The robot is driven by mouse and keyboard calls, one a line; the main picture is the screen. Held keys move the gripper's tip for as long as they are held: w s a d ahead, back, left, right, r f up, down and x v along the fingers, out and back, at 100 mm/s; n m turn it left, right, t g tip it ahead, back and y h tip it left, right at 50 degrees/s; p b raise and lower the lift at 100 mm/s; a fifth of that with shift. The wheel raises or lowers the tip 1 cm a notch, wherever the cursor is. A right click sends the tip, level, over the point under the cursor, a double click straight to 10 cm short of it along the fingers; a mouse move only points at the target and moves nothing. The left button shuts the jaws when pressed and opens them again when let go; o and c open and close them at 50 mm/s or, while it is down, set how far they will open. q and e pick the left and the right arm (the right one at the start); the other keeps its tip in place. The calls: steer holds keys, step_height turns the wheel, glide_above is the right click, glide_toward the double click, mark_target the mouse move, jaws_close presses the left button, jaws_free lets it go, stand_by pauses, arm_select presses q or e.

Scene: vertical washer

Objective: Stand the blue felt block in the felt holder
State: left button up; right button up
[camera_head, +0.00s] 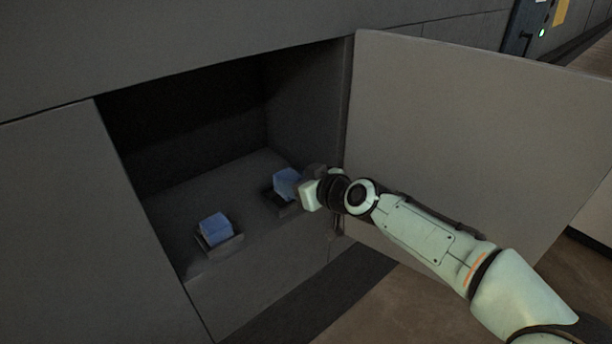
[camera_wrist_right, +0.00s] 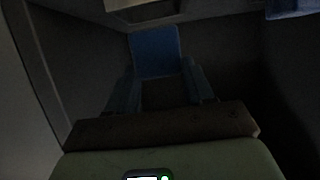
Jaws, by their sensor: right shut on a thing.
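My right gripper (camera_head: 298,186) reaches into an open compartment from the right and is shut on a blue felt block (camera_head: 287,181). In the right wrist view the block (camera_wrist_right: 155,52) shows between the two fingers (camera_wrist_right: 160,88). In the head view the held block is at or just above a dark, shallow felt holder (camera_head: 281,198); I cannot tell whether it touches it. A second blue block (camera_head: 214,225) sits in another small holder (camera_head: 222,244) to the left, near the front edge. My left gripper is not in view.
The grey compartment floor (camera_head: 225,190) is clear between and behind the blocks. A large open door panel (camera_head: 460,120) stands at the right, behind my right arm. The side wall (camera_head: 310,110) is close to the gripper. The wrist view is dark.

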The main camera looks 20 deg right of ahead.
steer(key=w+p, duration=0.1)
steer(key=w+a+p, duration=0.1)
steer(key=shift+w+r+p, duration=0.15)
steer(key=shift+p, duration=0.15)
step_height(320, 180, down, 3)
steer(key=b, duration=0.3)
steer(key=shift+d, duration=0.1)
steer(key=shift+s+f+b, duration=0.2)
steer(key=shift+f+b, duration=0.1)
steer(key=shift+b, duration=0.2)
steer(key=shift+w+f+b, duration=0.1)
steer(key=shift+f+b, duration=0.4)
steer(key=shift+b, duration=0.1)
steer(key=o, duration=1.1)
